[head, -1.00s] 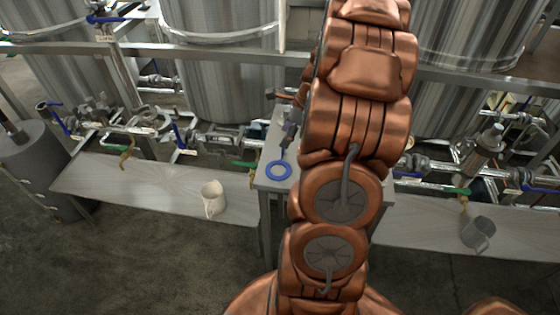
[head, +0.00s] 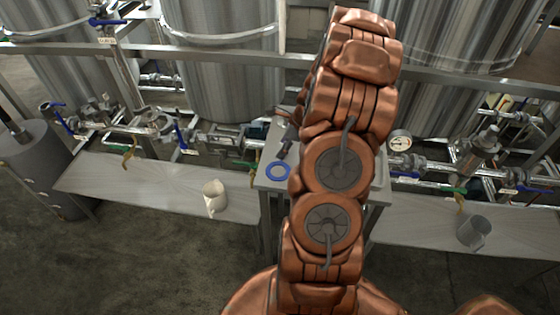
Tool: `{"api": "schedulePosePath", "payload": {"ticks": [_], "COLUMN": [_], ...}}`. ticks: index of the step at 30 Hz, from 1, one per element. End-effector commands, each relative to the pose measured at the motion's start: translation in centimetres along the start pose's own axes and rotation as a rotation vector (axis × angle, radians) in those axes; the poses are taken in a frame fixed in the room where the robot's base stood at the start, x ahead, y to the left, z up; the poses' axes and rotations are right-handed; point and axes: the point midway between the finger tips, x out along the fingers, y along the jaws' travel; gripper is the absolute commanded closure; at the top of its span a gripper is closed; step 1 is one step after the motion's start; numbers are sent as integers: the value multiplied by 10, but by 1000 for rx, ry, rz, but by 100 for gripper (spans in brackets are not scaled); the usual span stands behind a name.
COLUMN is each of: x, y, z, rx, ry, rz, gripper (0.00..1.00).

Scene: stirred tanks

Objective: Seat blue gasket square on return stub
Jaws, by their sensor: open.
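The blue gasket (head: 267,171) is a flat ring. It lies near the left front part of the small grey table (head: 262,184) in the middle. My gripper (head: 284,154) shows small and dark just behind the ring, left of my copper arm; its fingers look apart from the gasket and hold nothing that I can see. It is open, though its fingertips are hard to make out. I cannot pick out the return stub; my arm covers much of the small table and the pipes behind it.
A cream mug (head: 214,197) stands on the left bench (head: 150,187). A grey mug (head: 473,232) stands on the right bench (head: 415,225). Pipes with blue-handled valves and a round gauge (head: 400,140) run behind, before large steel tanks (head: 225,80). A grey cylinder (head: 38,175) stands far left.

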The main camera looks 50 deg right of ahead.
Motion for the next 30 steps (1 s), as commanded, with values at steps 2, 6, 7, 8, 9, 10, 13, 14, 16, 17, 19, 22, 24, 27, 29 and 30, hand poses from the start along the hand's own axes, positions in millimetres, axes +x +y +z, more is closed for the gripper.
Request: {"api": "schedulePosePath", "payload": {"ticks": [2, 6, 7, 8, 9, 10, 13, 14, 16, 17, 19, 22, 24, 27, 29, 30], "x": [6, 10, 10, 10, 10, 10, 9, 9, 9, 9, 9, 9, 10, 10, 10, 10], "y": [0, 0, 0, 0, 0, 0, 0, 0, 0, 0, 0, 0, 1, 1, 1, 1], "z": [0, 0, 0, 0, 0, 0, 0, 0, 0, 0, 0, -1, -1, -1, -1, -1], "rx": [1, 1, 1, 1, 1, 1, 1, 1, 1, 0, 0, 0, 0, 0, 0, 0], "ry": [0, 0, 0, 0, 0, 0, 0, 0, 0, 0, 0, 0, 1, 1, 1, 1], "rz": [1, 1, 0, 0, 0, 0, 0, 1, 0, 0, 0, 1, 1, 2, 3, 3], "gripper": [40, 40, 40, 40, 40, 40, 50, 53, 60, 64, 71, 81, 85, 87, 88, 89]}}
